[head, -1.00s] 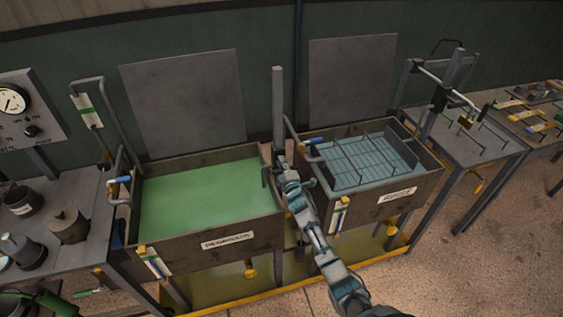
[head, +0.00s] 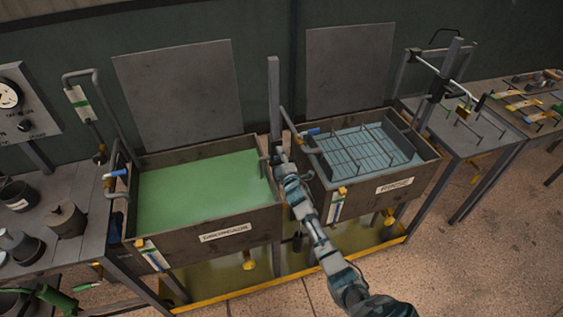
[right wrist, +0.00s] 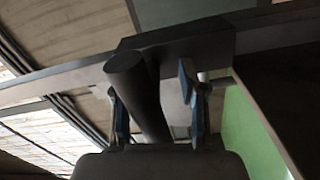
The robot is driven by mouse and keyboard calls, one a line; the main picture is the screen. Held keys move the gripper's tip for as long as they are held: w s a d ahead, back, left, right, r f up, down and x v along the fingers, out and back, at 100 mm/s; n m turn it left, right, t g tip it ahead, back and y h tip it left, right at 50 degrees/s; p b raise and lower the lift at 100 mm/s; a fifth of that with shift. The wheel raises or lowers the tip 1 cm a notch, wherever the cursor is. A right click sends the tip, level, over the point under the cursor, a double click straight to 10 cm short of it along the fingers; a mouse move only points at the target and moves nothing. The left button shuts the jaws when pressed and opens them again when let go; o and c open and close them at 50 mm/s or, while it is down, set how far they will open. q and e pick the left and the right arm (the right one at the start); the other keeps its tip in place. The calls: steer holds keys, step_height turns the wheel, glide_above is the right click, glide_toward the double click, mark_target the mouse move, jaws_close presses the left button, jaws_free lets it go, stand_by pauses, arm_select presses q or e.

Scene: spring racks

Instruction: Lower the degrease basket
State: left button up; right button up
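The degrease tank (head: 215,235) holds green liquid (head: 205,190) and stands left of the rinse tank (head: 400,186). No basket shows above the green liquid; only a small grey part (head: 264,166) stands at its right edge. A grey post (head: 274,95) rises between the tanks. My right gripper (head: 281,158) is at the foot of this post. In the right wrist view its two blue-padded fingers stand apart on either side of a dark round bar (right wrist: 140,100), with a gap at the right finger. My left gripper is not in view.
A wire basket (head: 358,150) sits in the rinse tank's blue water. A lever with a grey grip (head: 310,140) is at that tank's left side. Benches with pots (head: 66,220) and racks (head: 478,125) flank the tanks. A yellow-edged tray (head: 335,262) lies below.

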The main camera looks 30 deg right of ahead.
steer(key=v, duration=1.1)
steer(key=shift+s+f, duration=0.2)
steer(key=shift+s, duration=0.15)
